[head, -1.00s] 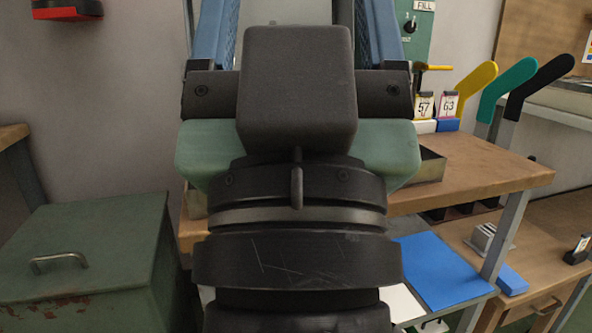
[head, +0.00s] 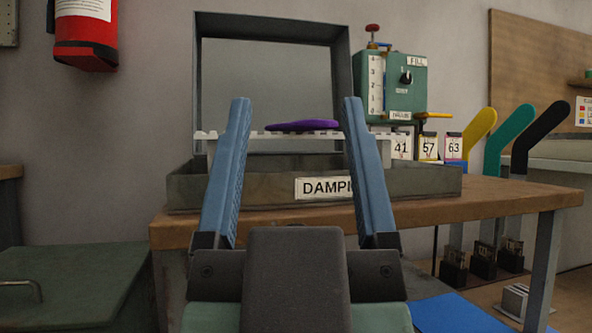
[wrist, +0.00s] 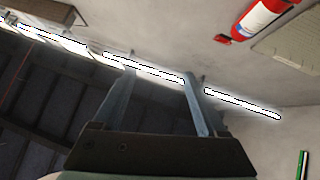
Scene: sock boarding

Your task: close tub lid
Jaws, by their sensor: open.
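The tub (head: 415,188) is a shallow dark metal tray at the back of the wooden bench, with a partly hidden label reading "DAMPI". Its lid (head: 343,70) stands upright behind it, a dark-rimmed square frame, so the tub is open. A white notched rack and a purple item (head: 300,126) show above the tub's front wall. My gripper (head: 296,101) is in front of the tub, blue fingers pointing up, wide apart and empty. The wrist view shows the empty fingers (wrist: 158,75) against ceiling and wall.
A green dispenser (head: 405,85) stands right of the lid, with numbered cards and yellow, teal and black paddles (head: 535,120) beyond. A green lidded bin (head: 70,285) is at lower left. A fire extinguisher (head: 86,30) hangs on the wall.

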